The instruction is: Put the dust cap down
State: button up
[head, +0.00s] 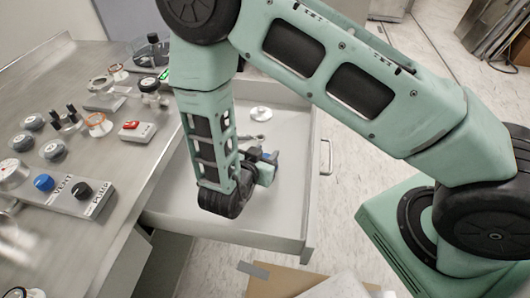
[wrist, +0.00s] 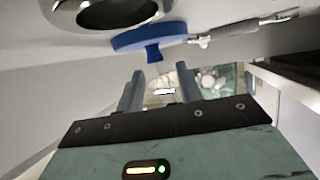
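The blue round cap (wrist: 150,38) with a short knob, which I take to be the dust cap, rests in the open drawer (head: 225,228) in the wrist view. Only a small blue patch (head: 271,156) of it seems to show in the head view, beside my gripper (head: 262,160). In the wrist view my gripper (wrist: 160,70) has its two fingers apart with nothing between them. The cap lies just beyond the fingertips and appears free of them. Exact contact with the drawer floor is hard to see.
A metal clamp (wrist: 240,28) lies by the cap, and a round metal ring (wrist: 105,12) is close by. A white disc (head: 260,114) lies farther back in the drawer. The bench (head: 45,240) at left carries several fittings, gauges and a switch panel (head: 72,192).

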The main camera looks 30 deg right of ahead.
jog(key=shift+s+d+f, duration=0.15)
jog(key=shift+f, duration=0.25)
jog(key=shift+r, duration=0.25)
jog(key=v, duration=0.4)
jog(key=r+v, duration=0.1)
jog(key=v, duration=0.2)
jog(key=shift+a+r, duration=0.1)
jog(key=shift+a, duration=0.15)
